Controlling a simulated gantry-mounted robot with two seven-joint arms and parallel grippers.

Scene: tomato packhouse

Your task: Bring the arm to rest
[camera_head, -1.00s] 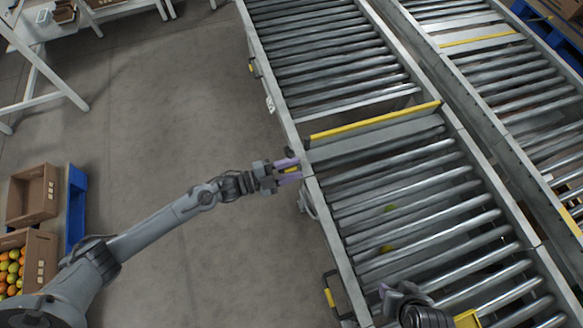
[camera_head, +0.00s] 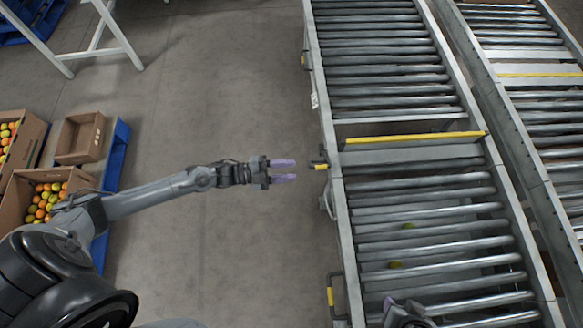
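My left arm comes in from the left over the grey floor. My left gripper (camera_head: 294,170) has two purple fingers, spread apart with nothing between them. It is just left of a black and yellow handle (camera_head: 319,165) on the side of the roller conveyor (camera_head: 342,238), with a small gap between. My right gripper (camera_head: 390,304) shows only in part at the bottom, over the conveyor rollers. One purple fingertip shows there, and its opening is hidden.
Cardboard boxes of tomatoes (camera_head: 20,200) and an empty box (camera_head: 98,138) stand at the left by a blue pallet (camera_head: 115,155). A yellow-edged bar (camera_head: 415,137) crosses the conveyor. Two yellow-green round things (camera_head: 394,265) show among the rollers. The floor between is clear.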

